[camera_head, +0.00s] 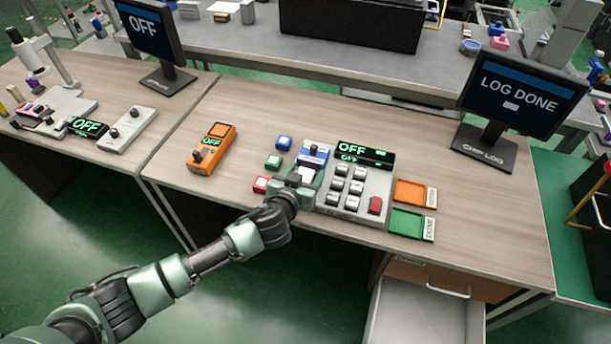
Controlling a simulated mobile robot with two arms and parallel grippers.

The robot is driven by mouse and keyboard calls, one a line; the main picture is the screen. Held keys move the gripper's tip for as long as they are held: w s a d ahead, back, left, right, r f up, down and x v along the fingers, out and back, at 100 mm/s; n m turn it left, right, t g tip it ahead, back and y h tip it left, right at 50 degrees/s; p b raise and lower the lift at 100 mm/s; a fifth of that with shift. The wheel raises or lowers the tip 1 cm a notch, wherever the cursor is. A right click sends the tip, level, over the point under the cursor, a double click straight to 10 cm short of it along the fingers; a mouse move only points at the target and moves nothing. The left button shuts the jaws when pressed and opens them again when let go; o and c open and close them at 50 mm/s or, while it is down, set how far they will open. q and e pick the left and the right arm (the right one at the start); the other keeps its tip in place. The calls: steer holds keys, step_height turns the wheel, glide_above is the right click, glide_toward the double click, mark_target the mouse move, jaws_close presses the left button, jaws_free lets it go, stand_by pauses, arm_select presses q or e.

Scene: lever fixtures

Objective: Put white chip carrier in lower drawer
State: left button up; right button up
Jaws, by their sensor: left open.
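A small white block, seemingly the white chip carrier (307,174), sits at the left part of the grey test fixture (352,203), just in front of its blue lever part (313,154). My left gripper (305,181) is right at the white block with its jaws open; the wrist partly hides the spot, and I cannot tell whether the fingers touch it. The lower drawer (420,312) under the bench is pulled out, and its visible inside is empty. The closed upper drawer (455,279) with a metal handle is above it. My right gripper is not in view.
Blue (283,143), green (273,161) and red (261,184) carriers lie left of the fixture. An orange meter (212,148) is further left. An orange tray (412,193) and a green DONE tray (408,224) are at right. A monitor (520,92) reads LOG DONE.

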arm_select(q)
jaws_close()
